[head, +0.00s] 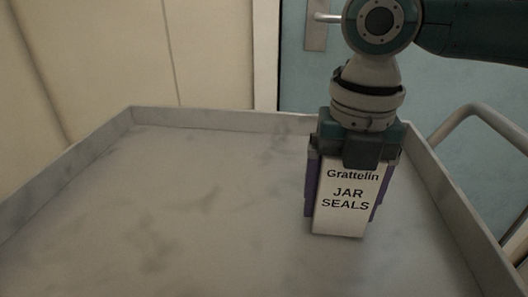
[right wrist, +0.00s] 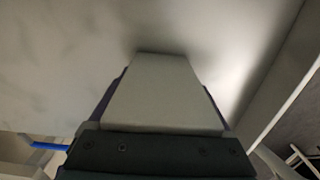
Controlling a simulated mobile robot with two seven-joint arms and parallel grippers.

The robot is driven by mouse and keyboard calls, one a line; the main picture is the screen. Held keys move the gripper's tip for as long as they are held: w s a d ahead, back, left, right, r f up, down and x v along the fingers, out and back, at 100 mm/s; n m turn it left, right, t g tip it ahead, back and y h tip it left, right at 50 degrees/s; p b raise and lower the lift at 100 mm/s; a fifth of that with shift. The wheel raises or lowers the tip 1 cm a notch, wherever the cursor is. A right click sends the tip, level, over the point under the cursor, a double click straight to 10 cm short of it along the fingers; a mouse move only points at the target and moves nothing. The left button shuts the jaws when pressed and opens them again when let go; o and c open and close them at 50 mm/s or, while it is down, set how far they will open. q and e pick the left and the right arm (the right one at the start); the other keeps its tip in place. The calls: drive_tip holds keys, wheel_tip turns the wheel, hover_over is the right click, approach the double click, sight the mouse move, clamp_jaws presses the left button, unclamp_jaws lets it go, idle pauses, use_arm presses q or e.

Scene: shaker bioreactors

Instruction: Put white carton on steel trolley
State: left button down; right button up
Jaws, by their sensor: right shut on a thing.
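The white carton (head: 345,200), lettered "Grattelin JAR SEALS", is upright in my right gripper (head: 341,190), with a purple finger on each side of it. The carton also shows in the right wrist view (right wrist: 160,92) between the fingers. It is over the right part of the steel trolley's top (head: 180,200); the head view does not clearly show whether its base touches the surface. The trolley top shows behind it in the right wrist view (right wrist: 60,60). My left gripper is not in view.
The trolley top has a raised rim (head: 195,120) and is otherwise empty, with wide free room left of the carton. A curved handle (head: 475,115) is at its right end. Behind are a pale wall (head: 210,50) and a blue door (head: 300,80).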

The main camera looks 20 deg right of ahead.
drive_tip(key=o, duration=1.3)
drive_tip(key=shift+f, duration=0.1)
wheel_tip(320, 180, up, 11)
drive_tip(key=p, duration=0.3)
drive_tip(key=shift+r, duration=0.7)
